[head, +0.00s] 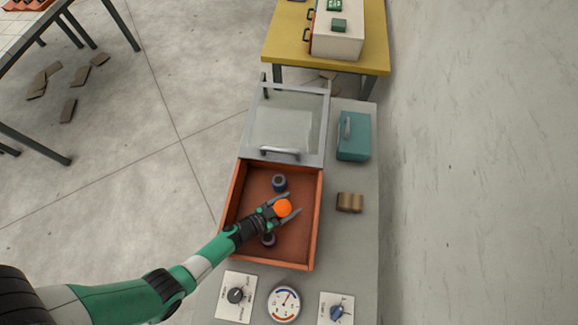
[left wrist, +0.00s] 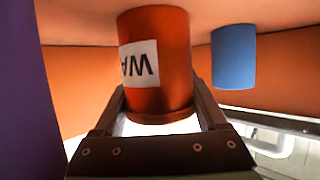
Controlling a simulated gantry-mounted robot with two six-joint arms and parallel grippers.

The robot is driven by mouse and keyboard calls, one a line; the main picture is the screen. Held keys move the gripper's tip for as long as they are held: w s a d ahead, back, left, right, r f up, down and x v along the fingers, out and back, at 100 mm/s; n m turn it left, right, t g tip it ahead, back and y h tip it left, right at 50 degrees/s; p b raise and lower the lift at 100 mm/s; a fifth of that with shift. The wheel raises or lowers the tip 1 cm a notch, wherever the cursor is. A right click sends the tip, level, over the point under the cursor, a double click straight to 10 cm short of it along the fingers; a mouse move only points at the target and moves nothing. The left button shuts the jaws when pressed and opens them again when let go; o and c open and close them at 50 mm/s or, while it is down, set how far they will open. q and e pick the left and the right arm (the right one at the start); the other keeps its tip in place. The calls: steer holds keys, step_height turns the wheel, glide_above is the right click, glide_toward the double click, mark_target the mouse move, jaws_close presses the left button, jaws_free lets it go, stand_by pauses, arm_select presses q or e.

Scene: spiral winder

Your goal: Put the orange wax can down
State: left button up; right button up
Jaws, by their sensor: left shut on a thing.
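The orange wax can (head: 284,208) is between the fingers of my left gripper (head: 283,209), over the floor of an open brown box (head: 296,245). In the left wrist view the can (left wrist: 160,70) carries a white label with the letters "WA", upside down. The gripper's fingers (left wrist: 163,118) are shut on it. The can appears close to or touching the brown surface there; I cannot tell which. My right gripper is not in view.
A dark blue-grey can (head: 279,182) stands in the box behind the gripper, and a purple can (head: 268,240) is in front, partly hidden by the arm. The wrist view shows a blue can (left wrist: 234,57). A glass lid (head: 284,130) stands open behind the box.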

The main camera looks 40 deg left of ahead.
arm_select(q)
steer(key=o, duration=1.5)
steer(key=shift+s+r+p, duration=0.3)
steer(key=shift+r+p, duration=0.05)
steer(key=shift+p, duration=0.2)
steer(key=p+v, duration=0.1)
steer(key=v, duration=0.6)
steer(key=shift+a+f+p, duration=0.1)
steer(key=shift+p, duration=0.25)
steer(key=w+d+r+m+t+h, duration=0.1)
steer(key=w+d+r+m+h, duration=0.1)
steer(key=w+r, duration=0.8)
steer(key=w+d+r+m+t+h, duration=0.15)
steer(key=w+r, duration=0.25)
steer(key=r, duration=1.1)
steer(key=w+d+r+m+t+h, duration=0.25)
steer(key=w+r, duration=0.45)
steer(key=r, duration=0.6)
step_height(320, 180, up, 39)
steer(key=n+t+y, duration=0.6)
steer(key=n+t, duration=0.1)
steer(key=t, duration=0.2)
glide_above(278, 211)
steer(key=w+d, duration=0.1)
steer(key=w, duration=0.4)
steer(key=shift+d+r, duration=0.15)
steer(key=shift+r, duration=0.05)
steer(key=shift+r, duration=0.15)
